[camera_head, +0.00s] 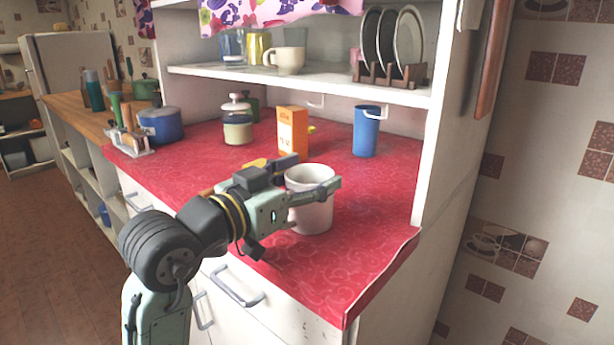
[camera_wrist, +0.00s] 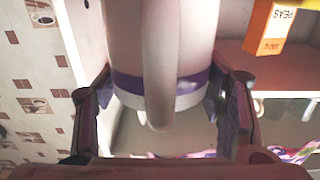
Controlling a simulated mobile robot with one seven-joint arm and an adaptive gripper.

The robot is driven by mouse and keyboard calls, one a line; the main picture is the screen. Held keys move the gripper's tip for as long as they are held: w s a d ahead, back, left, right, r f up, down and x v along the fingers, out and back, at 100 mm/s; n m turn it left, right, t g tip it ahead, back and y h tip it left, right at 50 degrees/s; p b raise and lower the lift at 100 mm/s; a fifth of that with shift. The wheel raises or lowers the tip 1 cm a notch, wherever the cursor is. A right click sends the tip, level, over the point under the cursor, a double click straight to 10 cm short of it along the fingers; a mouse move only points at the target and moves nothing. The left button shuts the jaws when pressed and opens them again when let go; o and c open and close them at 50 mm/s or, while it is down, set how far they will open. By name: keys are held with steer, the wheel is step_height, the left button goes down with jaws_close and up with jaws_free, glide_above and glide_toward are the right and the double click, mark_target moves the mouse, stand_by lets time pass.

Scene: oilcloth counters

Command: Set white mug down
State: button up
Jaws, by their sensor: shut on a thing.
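The white mug (camera_head: 311,212) is upright at the front of the red counter in the head view. My gripper (camera_head: 314,176) is shut on it, with a finger on either side of its upper part. In the wrist view, which is upside down, the mug (camera_wrist: 188,45) fills the middle between my fingers (camera_wrist: 163,105). A purple band runs around it near the rim, and its handle faces the wrist camera. The mug's base is over the red counter (camera_head: 375,210); I cannot tell whether it touches.
Behind the mug stand an orange box (camera_head: 293,131), a blue cup (camera_head: 366,132) and a lidded jar (camera_head: 237,124). A blue pot (camera_head: 161,126) is far left. A shelf (camera_head: 330,84) overhangs the back. The counter right of the mug is clear up to its edge.

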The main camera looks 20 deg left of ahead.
steer(key=o, duration=1.4)
